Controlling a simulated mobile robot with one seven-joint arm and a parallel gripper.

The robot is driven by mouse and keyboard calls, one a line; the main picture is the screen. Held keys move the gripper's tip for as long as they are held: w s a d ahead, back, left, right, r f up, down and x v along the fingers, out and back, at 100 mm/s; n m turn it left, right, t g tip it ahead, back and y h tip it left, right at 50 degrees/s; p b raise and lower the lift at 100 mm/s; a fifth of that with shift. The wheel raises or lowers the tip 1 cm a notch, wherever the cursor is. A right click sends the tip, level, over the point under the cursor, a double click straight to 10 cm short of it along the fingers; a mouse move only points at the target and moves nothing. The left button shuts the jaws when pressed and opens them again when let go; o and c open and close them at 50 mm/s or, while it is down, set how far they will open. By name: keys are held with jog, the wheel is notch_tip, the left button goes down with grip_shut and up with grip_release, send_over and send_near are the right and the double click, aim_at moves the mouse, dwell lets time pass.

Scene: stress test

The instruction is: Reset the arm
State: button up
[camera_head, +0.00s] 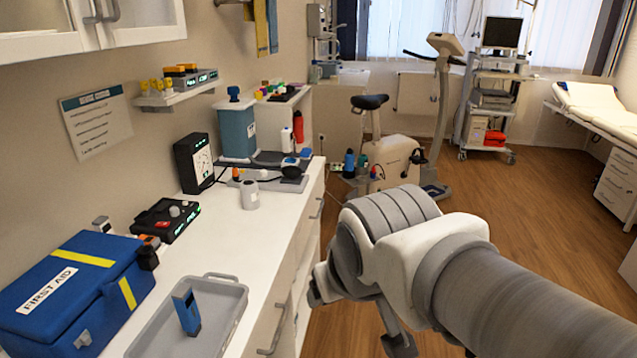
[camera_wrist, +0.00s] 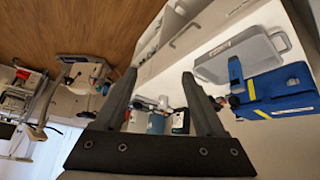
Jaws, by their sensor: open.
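My arm (camera_head: 480,285) reaches in from the lower right in the head view, its bent wrist beside the counter front. In the wrist view my gripper (camera_wrist: 159,75) has its two dark fingers spread apart with nothing between them. The gripper is not clearly seen in the head view. A grey tray (camera_head: 150,345) lies on the white counter (camera_head: 225,238) with a blue upright device (camera_head: 187,310) in it. The tray (camera_wrist: 210,73) and the blue device (camera_wrist: 235,72) also show in the wrist view, apart from the fingers.
A blue first aid bag (camera_head: 70,290) sits left of the tray. A black device (camera_head: 165,218), a white jar (camera_head: 250,194) and a blood pressure monitor (camera_head: 193,163) stand farther back. An exercise bike (camera_head: 395,160) stands on the floor beyond. Open wooden floor (camera_head: 510,200) lies to the right.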

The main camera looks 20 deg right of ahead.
jog(key=s, duration=0.1)
jog(key=s+a, duration=0.1)
jog(key=s+g+y, duration=0.1)
jog(key=shift+s+a+f, duration=0.1)
jog(key=shift+a+f, duration=0.1)
jog(key=shift+a, duration=0.2)
notch_tip(320, 180, up, 7)
jog(key=p, duration=0.6)
jog(key=shift+f+p, duration=0.2)
jog(key=shift+p, duration=0.1)
